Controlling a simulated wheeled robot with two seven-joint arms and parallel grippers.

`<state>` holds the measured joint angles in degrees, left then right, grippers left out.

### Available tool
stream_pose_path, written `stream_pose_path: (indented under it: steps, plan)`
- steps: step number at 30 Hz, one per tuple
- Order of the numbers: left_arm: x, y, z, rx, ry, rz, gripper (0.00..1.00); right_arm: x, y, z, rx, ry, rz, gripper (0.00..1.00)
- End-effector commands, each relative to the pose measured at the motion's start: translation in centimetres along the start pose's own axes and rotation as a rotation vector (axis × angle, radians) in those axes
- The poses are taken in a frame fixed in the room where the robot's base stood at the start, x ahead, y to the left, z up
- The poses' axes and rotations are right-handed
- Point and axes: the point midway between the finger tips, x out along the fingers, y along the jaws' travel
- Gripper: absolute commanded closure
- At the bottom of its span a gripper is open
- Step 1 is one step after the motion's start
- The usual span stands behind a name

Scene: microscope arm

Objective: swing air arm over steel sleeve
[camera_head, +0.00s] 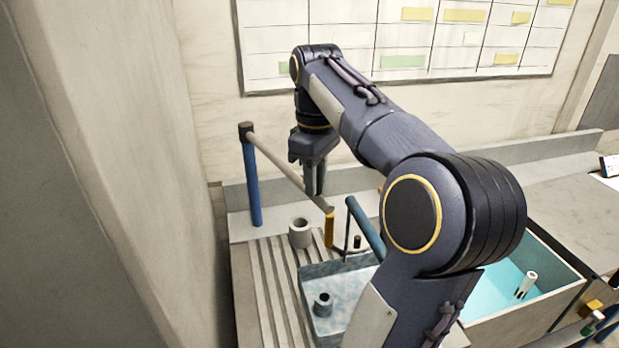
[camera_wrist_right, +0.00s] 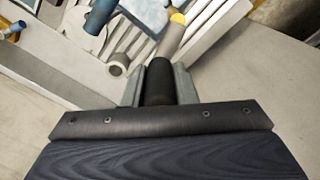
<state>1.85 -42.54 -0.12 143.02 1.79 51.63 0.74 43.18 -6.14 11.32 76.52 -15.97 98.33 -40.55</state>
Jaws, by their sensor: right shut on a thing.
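The air arm (camera_head: 285,172) is a pale grey bar. It runs from the dark cap of a blue post (camera_head: 252,185) down to the right, and a yellow end piece (camera_head: 329,230) hangs at its tip. My right gripper (camera_head: 315,190) is shut on the bar near this tip; in the right wrist view a dark section (camera_wrist_right: 157,82) lies between the fingers. A pale grey open-topped sleeve (camera_head: 300,232), likely the steel sleeve, stands upright on the ribbed surface, left of the yellow end in the head view. My left gripper is out of view.
A blue tray (camera_head: 310,272) to the right holds a darker grey-blue sleeve (camera_head: 323,304). A slanted blue-green tube (camera_head: 365,228) stands near the yellow end. A water-filled tank (camera_head: 555,263) lies at right. The ribbed board (camera_head: 262,290) is clear at front left.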

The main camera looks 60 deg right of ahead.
Motion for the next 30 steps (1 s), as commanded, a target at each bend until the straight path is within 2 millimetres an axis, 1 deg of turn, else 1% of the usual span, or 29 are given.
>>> stream_pose_path:
  steps: [2, 3, 7, 8, 14, 17, 20, 27, 30]
  plan:
    - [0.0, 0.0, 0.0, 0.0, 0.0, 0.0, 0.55, -0.1, 0.0, 0.0, 0.003, 0.003, 0.002, 1.0]
    - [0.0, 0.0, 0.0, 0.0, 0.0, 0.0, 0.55, -0.1, 0.0, -0.1, 0.003, 0.003, 0.002, 0.72]
    - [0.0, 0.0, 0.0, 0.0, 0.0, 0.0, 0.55, 0.0, 0.0, -0.1, 0.002, 0.002, 0.001, 0.55]
    - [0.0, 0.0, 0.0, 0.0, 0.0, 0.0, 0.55, 0.0, 0.0, -0.1, 0.001, 0.002, 0.001, 0.53]
    - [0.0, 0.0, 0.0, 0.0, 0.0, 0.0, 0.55, 0.0, 0.0, -0.1, 0.001, 0.001, 0.0, 0.53]
    - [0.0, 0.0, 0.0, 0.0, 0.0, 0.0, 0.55, -0.3, 0.0, -0.1, 0.0, 0.003, 0.001, 0.53]
    - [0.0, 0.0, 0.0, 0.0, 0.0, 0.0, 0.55, -1.4, 0.0, -0.2, -0.001, 0.004, 0.002, 0.53]
    - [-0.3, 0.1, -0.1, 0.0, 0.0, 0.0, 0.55, -5.5, 0.0, -0.1, 0.0, 0.005, 0.002, 0.53]
    - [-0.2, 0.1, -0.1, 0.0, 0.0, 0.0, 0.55, -6.8, 0.0, -0.1, -0.001, 0.004, 0.001, 0.53]
